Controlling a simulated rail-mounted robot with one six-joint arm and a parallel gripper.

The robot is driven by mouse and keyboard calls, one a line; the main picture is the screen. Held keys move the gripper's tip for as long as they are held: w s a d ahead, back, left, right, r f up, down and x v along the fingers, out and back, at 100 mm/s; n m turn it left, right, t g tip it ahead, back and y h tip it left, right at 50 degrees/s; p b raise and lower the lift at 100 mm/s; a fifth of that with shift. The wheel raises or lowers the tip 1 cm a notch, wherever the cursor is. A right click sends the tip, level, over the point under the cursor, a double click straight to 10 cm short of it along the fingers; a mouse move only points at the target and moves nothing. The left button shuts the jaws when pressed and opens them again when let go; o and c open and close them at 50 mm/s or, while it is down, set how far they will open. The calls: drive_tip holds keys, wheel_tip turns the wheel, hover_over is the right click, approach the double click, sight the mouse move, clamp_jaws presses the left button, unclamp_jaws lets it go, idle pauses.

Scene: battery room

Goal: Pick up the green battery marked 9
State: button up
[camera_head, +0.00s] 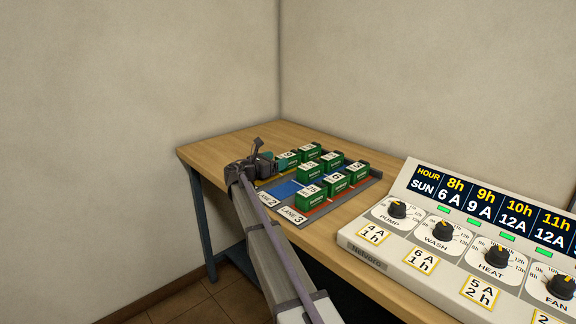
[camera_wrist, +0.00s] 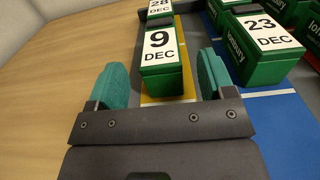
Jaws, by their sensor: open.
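The green battery marked 9 DEC (camera_wrist: 164,80) stands upright on the yellow lane in the wrist view, its white label on top. My gripper (camera_wrist: 163,66) is open, with one teal finger to the left of this battery and the other to its right. The fingertips reach about level with its near face, and a gap shows on each side. In the head view my gripper (camera_head: 266,158) is at the left end of the tray, low over the table. There the battery marked 9 is hidden or cannot be told from the gripper.
A battery marked 28 (camera_wrist: 160,10) stands behind on the yellow lane. One marked 23 (camera_wrist: 262,45) stands to the right on the blue lane. Several more green batteries (camera_head: 310,199) fill the tray. A control panel (camera_head: 372,252) stands at right. Bare wood (camera_wrist: 60,80) lies left.

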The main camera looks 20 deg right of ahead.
drive_tip(key=x, duration=0.5)
drive_tip(key=shift+a, duration=0.15)
drive_tip(key=c, duration=1.4)
